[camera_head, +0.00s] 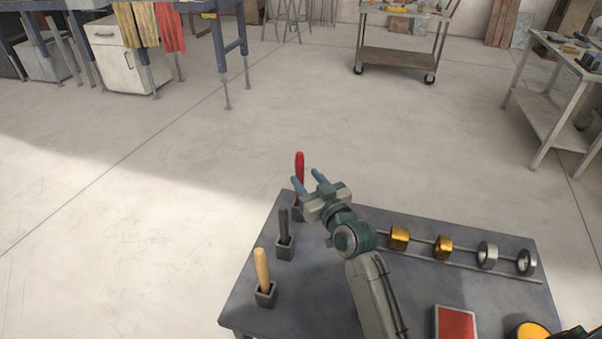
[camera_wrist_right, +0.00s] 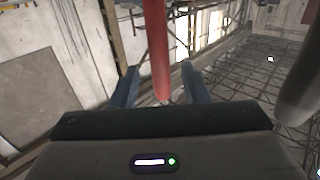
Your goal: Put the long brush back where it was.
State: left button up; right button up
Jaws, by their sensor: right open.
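A red handle (camera_head: 299,165) stands upright in the rearmost of a row of small holders at the table's left side; its lower part is partly hidden by my gripper. A dark handle (camera_head: 283,220) and a tan handle (camera_head: 262,268) stand in the holders in front of it. I cannot tell which is the long brush. My right gripper (camera_head: 305,176) is open at the red handle. In the right wrist view the red handle (camera_wrist_right: 159,45) shows between the two open fingers (camera_wrist_right: 160,78), with no clear grip on it. My left gripper is not in view.
On the grey table (camera_head: 325,275), a rail carries gold blocks (camera_head: 399,238) and silver rings (camera_head: 487,254) right of my arm. A red pad (camera_head: 455,323) and a yellow round item (camera_head: 531,330) lie near the front. Open floor lies beyond the table.

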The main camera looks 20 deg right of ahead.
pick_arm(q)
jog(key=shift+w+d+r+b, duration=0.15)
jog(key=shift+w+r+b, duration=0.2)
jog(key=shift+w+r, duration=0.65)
pick_arm(e)
jog(key=s+d, duration=0.1)
jog(key=s, duration=0.6)
jog(key=shift+s+d, duration=0.25)
jog(key=shift+s, duration=0.15)
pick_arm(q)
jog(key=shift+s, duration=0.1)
